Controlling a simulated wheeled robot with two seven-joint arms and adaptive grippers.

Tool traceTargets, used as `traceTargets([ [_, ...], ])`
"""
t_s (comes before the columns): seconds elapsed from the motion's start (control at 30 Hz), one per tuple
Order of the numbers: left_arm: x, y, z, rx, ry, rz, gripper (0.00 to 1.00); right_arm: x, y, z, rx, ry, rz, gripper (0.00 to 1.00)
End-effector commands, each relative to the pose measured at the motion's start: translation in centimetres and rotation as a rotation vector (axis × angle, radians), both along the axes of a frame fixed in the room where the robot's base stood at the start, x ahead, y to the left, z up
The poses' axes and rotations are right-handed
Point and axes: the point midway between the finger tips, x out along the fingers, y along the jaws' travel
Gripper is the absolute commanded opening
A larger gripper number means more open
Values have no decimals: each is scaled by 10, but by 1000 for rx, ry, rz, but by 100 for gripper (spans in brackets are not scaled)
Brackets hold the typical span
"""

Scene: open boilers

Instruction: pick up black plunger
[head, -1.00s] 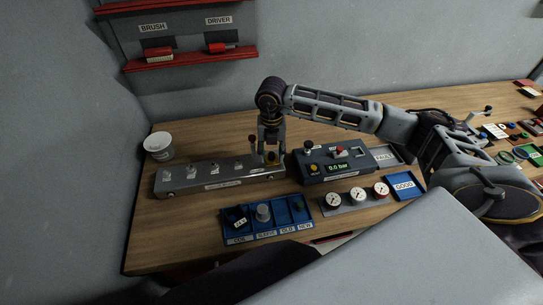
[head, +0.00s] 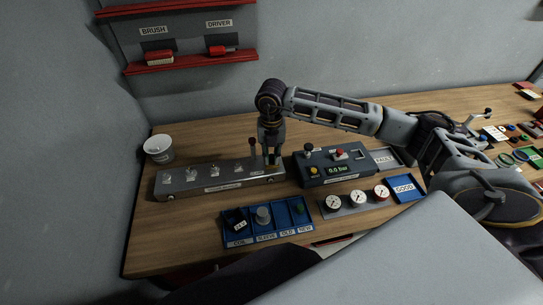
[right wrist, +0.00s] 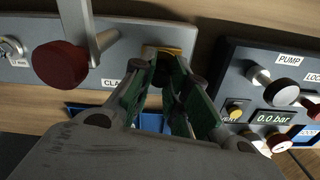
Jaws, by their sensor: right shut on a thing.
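My right gripper (head: 271,155) is over the right end of the grey metal block (head: 190,181), beside the dark red-knobbed clamp lever (head: 252,147). In the right wrist view its green-padded fingers (right wrist: 165,82) are closed together at a brass fitting (right wrist: 172,50). A small dark piece, apparently the black plunger (right wrist: 162,72), shows between the fingertips. The fingers hide most of it, and I cannot tell whether it is clear of the fitting. My left gripper is not in view.
A blue tray (head: 227,244) in front holds a black coil, a grey sleeve and a green piece. The pump box (head: 311,181) reading 0.0 bar stands close right of the gripper. Several gauges (head: 357,196), a GOOD tray (head: 404,188) and a FAULT tray (head: 386,160) lie further right.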

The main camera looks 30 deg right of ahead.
Motion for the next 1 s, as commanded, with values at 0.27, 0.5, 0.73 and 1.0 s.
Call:
traceTargets([
  [0.27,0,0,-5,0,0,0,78,0,0,22,1,-3,1,0],
  [0.5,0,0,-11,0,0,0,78,1,0,58,0,-4,-1,0],
  [0.73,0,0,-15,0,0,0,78,0,0,87,0,-2,0,0],
  [1.0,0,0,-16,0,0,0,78,0,0,98,-1,0,0,0],
])
